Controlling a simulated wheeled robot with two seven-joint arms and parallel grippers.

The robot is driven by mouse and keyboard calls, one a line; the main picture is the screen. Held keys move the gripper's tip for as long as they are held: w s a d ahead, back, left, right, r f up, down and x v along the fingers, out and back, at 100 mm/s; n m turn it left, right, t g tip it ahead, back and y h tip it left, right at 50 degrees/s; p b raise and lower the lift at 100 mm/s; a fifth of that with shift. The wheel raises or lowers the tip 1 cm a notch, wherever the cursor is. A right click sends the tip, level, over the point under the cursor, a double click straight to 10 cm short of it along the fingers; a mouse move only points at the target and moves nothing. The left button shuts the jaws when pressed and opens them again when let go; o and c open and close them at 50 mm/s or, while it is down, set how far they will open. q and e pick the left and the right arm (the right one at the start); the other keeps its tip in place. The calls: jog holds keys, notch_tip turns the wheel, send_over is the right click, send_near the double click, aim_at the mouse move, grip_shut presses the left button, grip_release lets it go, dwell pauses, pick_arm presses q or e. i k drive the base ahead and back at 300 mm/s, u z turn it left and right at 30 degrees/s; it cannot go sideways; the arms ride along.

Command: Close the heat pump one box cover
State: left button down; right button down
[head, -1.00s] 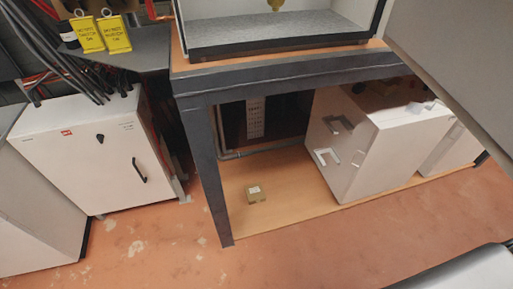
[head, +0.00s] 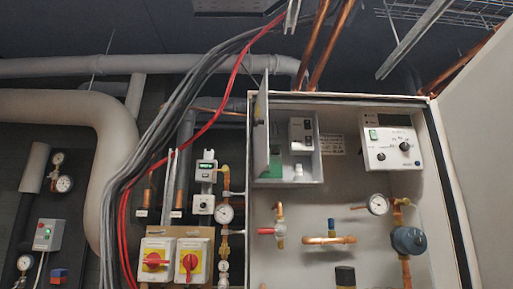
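A small grey box (head: 312,170) is fixed inside the open heat pump cabinet, at its upper left. Its cover (head: 261,130) stands open at the box's left side and is seen nearly edge-on. Green and dark parts show inside the box. The cabinet's large pale door (head: 485,120) is swung open at the right edge of the view. Neither of my grippers is in view.
Inside the cabinet (head: 375,103) are a white controller (head: 393,147), a gauge (head: 377,204), copper pipes and a blue round part (head: 408,240). Left of it are cables, yellow switches (head: 157,260) with red knobs, and large pipes.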

aim_at(261, 122)
jog(key=z, duration=1.05)
jog(key=k, duration=0.65)
jog(key=z, duration=0.15)
